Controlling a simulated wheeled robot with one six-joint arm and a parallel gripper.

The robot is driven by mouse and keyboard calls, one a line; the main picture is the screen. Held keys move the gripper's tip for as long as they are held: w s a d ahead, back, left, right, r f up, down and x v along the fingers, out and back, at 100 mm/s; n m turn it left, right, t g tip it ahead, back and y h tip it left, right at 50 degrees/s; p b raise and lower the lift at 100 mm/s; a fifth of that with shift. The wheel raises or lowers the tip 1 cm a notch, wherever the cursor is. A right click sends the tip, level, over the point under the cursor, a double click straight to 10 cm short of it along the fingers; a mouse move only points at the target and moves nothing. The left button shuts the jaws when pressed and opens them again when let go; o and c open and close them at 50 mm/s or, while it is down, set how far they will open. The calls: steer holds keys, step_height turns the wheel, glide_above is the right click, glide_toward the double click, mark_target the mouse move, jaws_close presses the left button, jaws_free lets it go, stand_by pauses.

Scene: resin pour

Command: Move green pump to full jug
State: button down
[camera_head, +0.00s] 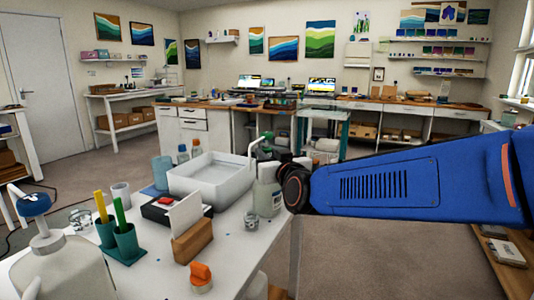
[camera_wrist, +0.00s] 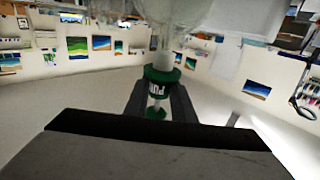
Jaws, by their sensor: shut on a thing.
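The green pump (camera_head: 266,146) has a green top and a pale curved spout. In the wrist view, its green collar (camera_wrist: 161,75) with white lettering sits between the dark fingers. My gripper (camera_head: 284,165) is shut on it, above a whitish translucent jug (camera_head: 267,197) at the table's right edge. A pale translucent shape fills the top of the wrist view. I cannot tell whether the pump is seated in the jug or held just above it. Another large translucent jug (camera_head: 65,270) with a blue pump (camera_head: 37,208) stands at the front left. Its fill level is unclear.
A white tray (camera_head: 205,196) stands left of the jug. Green cups (camera_head: 122,244) with sticks, a wooden block (camera_head: 192,241) holding a white card, an orange-topped item (camera_head: 201,277) and small clear cups crowd the white table.

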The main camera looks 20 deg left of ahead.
steer(key=shift+s+d+r, duration=0.1)
steer(key=shift+r, duration=0.15)
stand_by(0.3)
steer(key=shift+f, duration=1.55)
stand_by(1.3)
steer(key=c, duration=1.4)
jaws_free()
steer(key=v, duration=1.7)
steer(key=shift+s+d+r, duration=0.1)
steer(key=shift+r, duration=1.15)
steer(key=shift+s+d+r, duration=0.1)
steer(key=shift+r, duration=1.15)
